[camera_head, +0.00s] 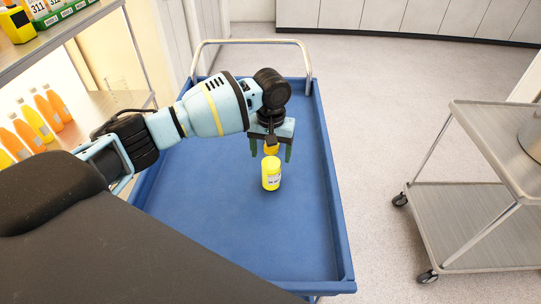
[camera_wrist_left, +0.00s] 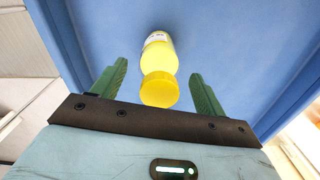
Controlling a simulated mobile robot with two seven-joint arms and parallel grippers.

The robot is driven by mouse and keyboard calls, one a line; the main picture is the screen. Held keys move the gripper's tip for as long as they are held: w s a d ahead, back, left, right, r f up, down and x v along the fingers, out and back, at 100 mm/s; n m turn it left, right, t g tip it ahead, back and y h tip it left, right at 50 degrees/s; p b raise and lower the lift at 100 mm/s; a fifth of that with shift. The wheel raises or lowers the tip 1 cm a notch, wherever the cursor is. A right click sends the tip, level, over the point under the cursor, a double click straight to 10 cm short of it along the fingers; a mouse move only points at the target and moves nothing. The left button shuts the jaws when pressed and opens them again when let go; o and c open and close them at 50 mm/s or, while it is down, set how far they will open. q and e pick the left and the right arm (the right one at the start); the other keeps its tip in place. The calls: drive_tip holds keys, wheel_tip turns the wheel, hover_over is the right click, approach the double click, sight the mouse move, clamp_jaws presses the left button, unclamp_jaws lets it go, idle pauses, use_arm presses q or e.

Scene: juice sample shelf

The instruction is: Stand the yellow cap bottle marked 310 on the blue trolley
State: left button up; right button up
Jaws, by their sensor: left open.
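A yellow bottle (camera_head: 271,176) with a yellow cap stands upright on the blue trolley (camera_head: 210,225). Its label is too small to read. My left gripper (camera_head: 271,154) is open just above and around the level of its cap, one green finger on each side. In the left wrist view the bottle (camera_wrist_left: 158,55) and its cap (camera_wrist_left: 159,90) lie between the open fingers of the left gripper (camera_wrist_left: 158,82), with a gap on each side. The trolley's blue surface (camera_wrist_left: 235,50) shows behind it. My right gripper is not in view.
The trolley has a raised rim and a metal handle (camera_head: 250,41) at its far end. A shelf with several orange and yellow bottles (camera_head: 40,118) stands at left. A grey metal cart (camera_head: 480,225) stands at right. The trolley around the bottle is clear.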

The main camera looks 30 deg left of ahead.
use_arm(q)
wheel_tip(320, 180, up, 10)
drive_tip(key=shift+r+p, duration=0.1)
drive_tip(key=shift+p, duration=0.25)
